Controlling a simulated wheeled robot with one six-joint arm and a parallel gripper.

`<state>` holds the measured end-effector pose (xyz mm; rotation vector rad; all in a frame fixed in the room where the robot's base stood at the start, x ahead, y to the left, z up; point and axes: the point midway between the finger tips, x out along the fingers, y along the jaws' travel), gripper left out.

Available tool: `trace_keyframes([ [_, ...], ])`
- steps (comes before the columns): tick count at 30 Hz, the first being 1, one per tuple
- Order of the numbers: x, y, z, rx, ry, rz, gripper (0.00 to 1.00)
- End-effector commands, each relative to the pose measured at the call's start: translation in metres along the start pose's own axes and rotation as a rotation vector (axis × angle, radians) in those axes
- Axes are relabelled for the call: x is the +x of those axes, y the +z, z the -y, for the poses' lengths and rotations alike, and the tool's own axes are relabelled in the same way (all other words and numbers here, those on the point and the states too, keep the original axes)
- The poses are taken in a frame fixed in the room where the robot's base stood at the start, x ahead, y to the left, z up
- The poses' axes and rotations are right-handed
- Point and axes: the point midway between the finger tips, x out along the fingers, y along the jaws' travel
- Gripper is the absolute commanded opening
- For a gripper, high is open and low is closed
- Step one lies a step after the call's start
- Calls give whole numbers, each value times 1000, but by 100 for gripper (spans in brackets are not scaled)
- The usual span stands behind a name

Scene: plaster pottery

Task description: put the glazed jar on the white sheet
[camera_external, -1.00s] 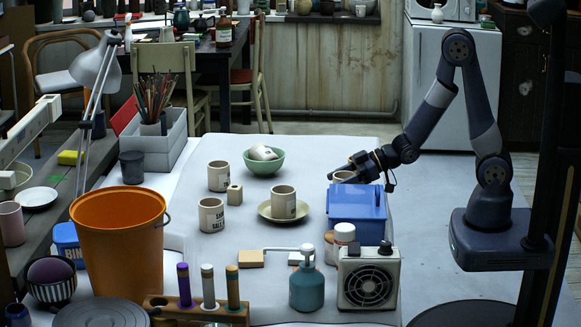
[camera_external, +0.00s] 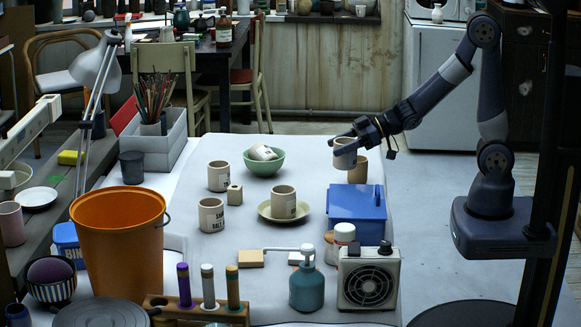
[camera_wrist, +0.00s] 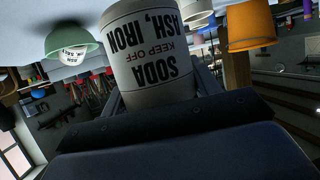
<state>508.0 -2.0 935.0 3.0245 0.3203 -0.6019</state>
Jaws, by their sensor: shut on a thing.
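My gripper (camera_external: 347,143) is shut on a pale jar (camera_external: 345,154) and holds it raised above the far right part of the table. A white sheet-like surface (camera_external: 310,150) covers the table. Similar labelled jars stand at left (camera_external: 219,177), front left (camera_external: 211,216) and on a saucer (camera_external: 284,201). Which jar is glazed I cannot tell.
A blue box (camera_external: 356,208) stands just in front of the held jar. A green bowl (camera_external: 264,166) holds a tipped jar. The back middle is clear.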

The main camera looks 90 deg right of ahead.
Motion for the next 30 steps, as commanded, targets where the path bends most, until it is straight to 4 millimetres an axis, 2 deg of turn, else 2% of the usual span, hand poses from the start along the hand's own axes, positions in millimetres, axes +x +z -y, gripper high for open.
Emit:
trace_keyframes([
  [5, 11, -10, 7, -9, -29, -3, 32],
  [8, 32, -25, 21, -25, -79, -7, 32],
  [11, 61, -45, 43, -47, -150, -11, 32],
  [15, 105, -70, 86, -84, -258, -12, 32],
  [20, 149, -92, 142, -127, -374, -11, 32],
  [24, 182, -106, 199, -167, -468, -8, 32],
  [30, 219, -113, 287, -226, -591, -2, 32],
])
